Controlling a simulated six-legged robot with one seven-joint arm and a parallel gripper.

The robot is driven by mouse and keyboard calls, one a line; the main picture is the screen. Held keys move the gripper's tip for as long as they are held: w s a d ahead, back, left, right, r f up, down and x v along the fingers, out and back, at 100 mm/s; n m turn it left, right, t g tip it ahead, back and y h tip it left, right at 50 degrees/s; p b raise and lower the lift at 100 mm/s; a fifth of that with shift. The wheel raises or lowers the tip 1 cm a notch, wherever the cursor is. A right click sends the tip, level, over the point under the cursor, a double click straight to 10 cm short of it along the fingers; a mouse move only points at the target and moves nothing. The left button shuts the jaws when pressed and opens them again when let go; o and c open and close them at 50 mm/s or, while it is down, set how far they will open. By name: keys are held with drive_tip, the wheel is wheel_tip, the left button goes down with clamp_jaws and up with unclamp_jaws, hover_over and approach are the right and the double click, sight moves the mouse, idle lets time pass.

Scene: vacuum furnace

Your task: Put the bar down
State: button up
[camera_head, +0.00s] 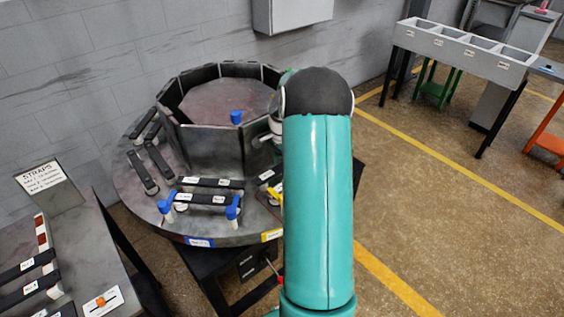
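Several black bars with white labels lie around the round grey furnace base (130,196). At its front, one bar (206,199) spans two blue-capped posts (232,207), with another bar (212,182) close behind it. More dark bars (141,173) lie on the left of the base. A short labelled bar end (266,176) shows at the right, partly behind my teal arm, beside a yellow piece (276,190). My grey wrist (276,130) shows beside the furnace wall. My gripper's fingers are hidden behind my arm, and I cannot see whether they hold a bar.
A left table (88,245) holds a STRAPS sign (45,184) and black bars (27,290). A compartmented grey bin (460,48) stands back right.

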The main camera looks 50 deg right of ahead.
wheel_tip(320, 180, up, 12)
drive_tip(key=a+r+n+t, duration=0.1)
drive_tip(key=a+r+n, duration=0.55)
drive_tip(key=a, duration=0.65)
drive_tip(key=s+a+r+n+t, duration=0.1)
drive_tip(key=s+a+r+n, duration=0.15)
drive_tip(key=a, duration=0.35)
drive_tip(key=s+a+r+n+t, duration=0.1)
drive_tip(key=s+a+r+n, duration=0.2)
drive_tip(key=a, duration=0.4)
drive_tip(key=s+a+r+n+t, duration=0.1)
drive_tip(key=s+a+r+n, duration=0.1)
drive_tip(key=s+a, duration=0.3)
drive_tip(key=s+a+f+n+t, duration=0.1)
drive_tip(key=s+a+f+n, duration=0.1)
drive_tip(key=s+a+n, duration=0.3)
drive_tip(key=s+a, duration=0.2)
drive_tip(key=a, duration=0.1)
drive_tip(key=shift+s+a+t, duration=0.15)
drive_tip(key=shift+s+t, duration=0.05)
drive_tip(key=shift+t, duration=0.1)
